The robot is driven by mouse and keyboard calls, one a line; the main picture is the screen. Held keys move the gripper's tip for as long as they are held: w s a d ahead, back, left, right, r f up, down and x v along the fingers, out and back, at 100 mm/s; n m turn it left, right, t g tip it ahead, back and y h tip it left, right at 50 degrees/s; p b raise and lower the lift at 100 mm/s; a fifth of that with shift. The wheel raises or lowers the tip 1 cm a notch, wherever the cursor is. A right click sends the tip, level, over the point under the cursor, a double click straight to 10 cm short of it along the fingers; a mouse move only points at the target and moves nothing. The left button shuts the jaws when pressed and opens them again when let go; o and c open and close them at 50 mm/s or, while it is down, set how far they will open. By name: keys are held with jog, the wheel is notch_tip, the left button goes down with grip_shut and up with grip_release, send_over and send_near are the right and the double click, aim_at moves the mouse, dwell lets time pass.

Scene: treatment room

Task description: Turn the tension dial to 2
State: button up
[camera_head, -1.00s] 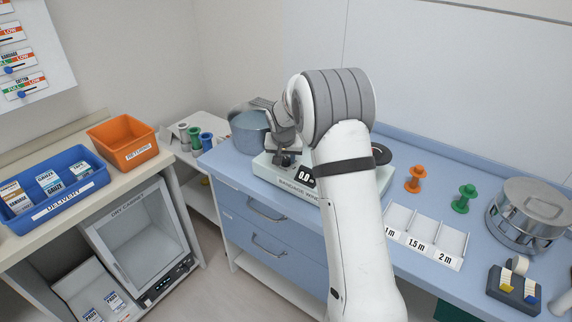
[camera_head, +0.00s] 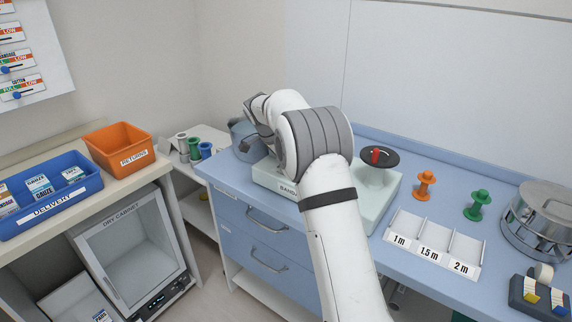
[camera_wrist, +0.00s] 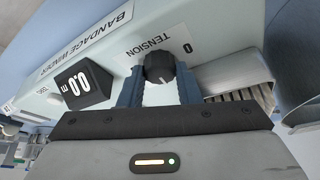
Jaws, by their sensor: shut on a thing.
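The bandage winder (camera_head: 378,207) is a pale green machine on the blue bench, partly hidden behind my arm. In the wrist view its front panel (camera_wrist: 215,22) carries the words BANDAGE WINDER and TENSION, with a 0 printed near the dial. The tension dial (camera_wrist: 159,68) is a small black knob with a light mark on it. My gripper (camera_wrist: 160,88) is shut on the dial, one blue-grey finger on each side. The display (camera_wrist: 80,86) reads 0.0 m. In the head view my arm hides the dial and the fingertips.
A black disc with a red handle (camera_head: 378,155) tops the winder's right end. Orange (camera_head: 424,184) and green (camera_head: 477,204) spools, a labelled length tray (camera_head: 431,252) and a steel drum (camera_head: 540,222) stand to the right. A blue-grey pot (camera_head: 243,138) is at the back left.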

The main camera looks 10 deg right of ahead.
jog(key=shift+w+m+g+p, duration=0.15)
jog(key=shift+m+g+p, duration=0.4)
jog(key=shift+m, duration=1.45)
jog(key=o, duration=1)
jog(key=shift+r, duration=0.1)
